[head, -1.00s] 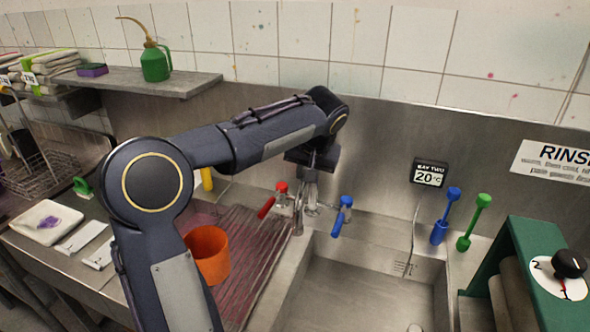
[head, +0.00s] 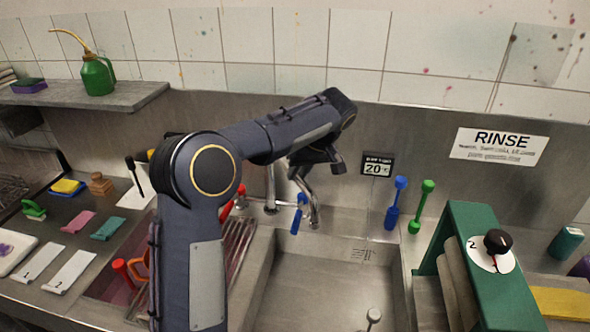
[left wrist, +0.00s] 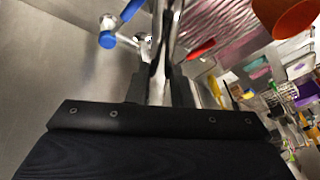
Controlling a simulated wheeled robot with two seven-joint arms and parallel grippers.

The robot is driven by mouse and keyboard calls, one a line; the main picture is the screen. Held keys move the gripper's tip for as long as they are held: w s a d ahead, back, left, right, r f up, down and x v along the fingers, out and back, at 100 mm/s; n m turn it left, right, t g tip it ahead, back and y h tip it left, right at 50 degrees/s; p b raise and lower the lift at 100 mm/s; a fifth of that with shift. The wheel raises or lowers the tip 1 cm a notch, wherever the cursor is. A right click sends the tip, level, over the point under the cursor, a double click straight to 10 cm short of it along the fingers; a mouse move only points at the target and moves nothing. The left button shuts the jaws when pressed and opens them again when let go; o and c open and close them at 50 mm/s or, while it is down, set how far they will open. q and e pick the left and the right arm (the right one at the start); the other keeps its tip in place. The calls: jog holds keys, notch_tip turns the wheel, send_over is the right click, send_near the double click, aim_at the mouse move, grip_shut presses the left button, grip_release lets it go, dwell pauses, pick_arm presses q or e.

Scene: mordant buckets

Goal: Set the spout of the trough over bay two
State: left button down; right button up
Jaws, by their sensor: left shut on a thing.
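The metal spout (head: 310,200) rises from its post (head: 270,195) behind the sink and hangs with its tip near the back left of the steel basin (head: 330,275). My left gripper (head: 314,165) is shut on the spout near its upper part. A small display (head: 377,165) showing 20° is on the wall behind the basin. My right gripper is not in view.
Red tap handle (head: 229,207) and blue tap handle (head: 298,215) flank the post. The basin is mostly open.

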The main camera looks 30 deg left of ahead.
pick_arm(q)
jog(key=c, duration=1.3)
grip_release()
jog(key=v, duration=0.7)
jog(key=shift+r+b, duration=0.4)
jog(key=shift+s, duration=0.1)
